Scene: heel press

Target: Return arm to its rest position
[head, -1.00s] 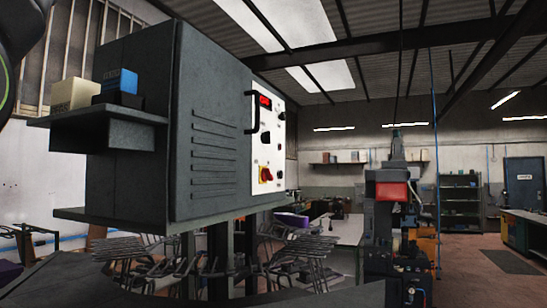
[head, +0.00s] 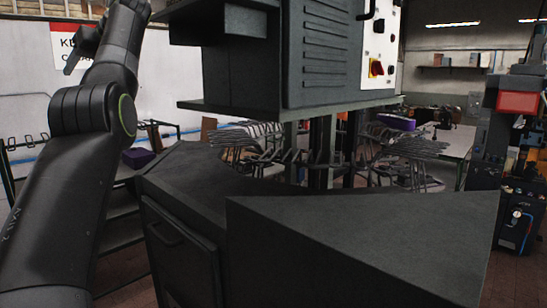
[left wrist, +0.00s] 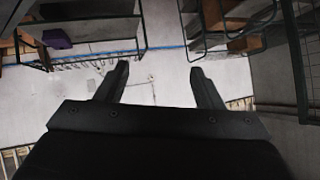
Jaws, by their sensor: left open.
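My left arm (head: 85,150) rises from the lower left of the head view, bent at a joint with a green ring. Its far end leaves the top edge of that view. In the left wrist view my left gripper (left wrist: 168,82) is open, with two dark fingers apart and nothing between them. Behind the fingers are a pale wall or floor and racks, some way off. My right gripper is not in view.
A dark machine cabinet (head: 320,60) with a switch panel (head: 378,45) stands ahead, close to the arm's right. Below it are a black angled counter (head: 360,235) and several metal hooks or racks (head: 290,150). A red-fronted machine (head: 518,103) stands at the right.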

